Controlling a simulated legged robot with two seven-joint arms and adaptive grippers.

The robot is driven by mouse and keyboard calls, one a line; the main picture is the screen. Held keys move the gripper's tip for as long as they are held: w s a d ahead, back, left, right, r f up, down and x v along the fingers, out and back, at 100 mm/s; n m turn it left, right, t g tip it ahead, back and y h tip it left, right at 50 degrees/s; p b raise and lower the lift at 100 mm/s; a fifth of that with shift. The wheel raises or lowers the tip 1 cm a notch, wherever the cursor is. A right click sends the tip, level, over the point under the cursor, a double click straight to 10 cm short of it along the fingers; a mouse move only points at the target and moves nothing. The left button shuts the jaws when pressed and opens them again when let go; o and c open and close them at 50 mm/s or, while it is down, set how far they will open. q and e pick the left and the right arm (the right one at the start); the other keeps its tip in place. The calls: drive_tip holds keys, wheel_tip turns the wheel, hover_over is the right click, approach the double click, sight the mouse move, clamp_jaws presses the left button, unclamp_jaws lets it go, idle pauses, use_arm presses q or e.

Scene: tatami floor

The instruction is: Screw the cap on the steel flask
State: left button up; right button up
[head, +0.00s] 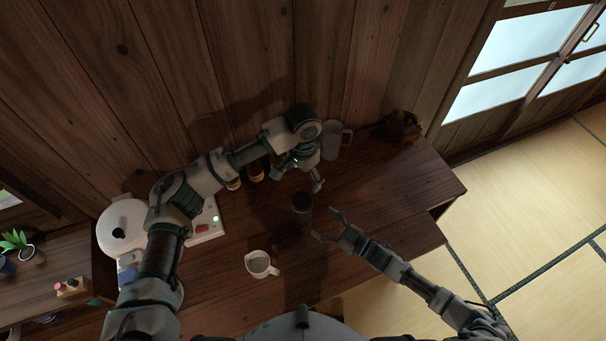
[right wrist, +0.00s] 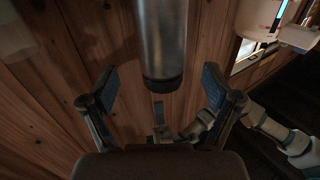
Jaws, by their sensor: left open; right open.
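The steel flask (head: 302,204) stands upright on the dark wooden table in the head view. In the right wrist view its steel body (right wrist: 163,35) comes down from the top edge and ends in a dark band. I cannot tell whether that dark end is the cap, and no separate cap is clear. My left gripper (head: 301,178) is open just above and behind the flask, its fingers pointing down. My right gripper (head: 325,224) is open and empty to the right of the flask, fingers towards it. In the right wrist view its fingers (right wrist: 157,82) are spread, apart from the flask.
A white mug (head: 259,264) stands front left of the flask. Small jars (head: 255,173) and a grey jug (head: 334,142) stand along the wooden wall. A white round appliance (head: 122,227) is at the left.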

drive_tip(key=v, duration=0.4)
drive_tip(key=shift+s+d, duration=0.1)
drive_tip(key=shift+d, duration=0.15)
idle(0.3)
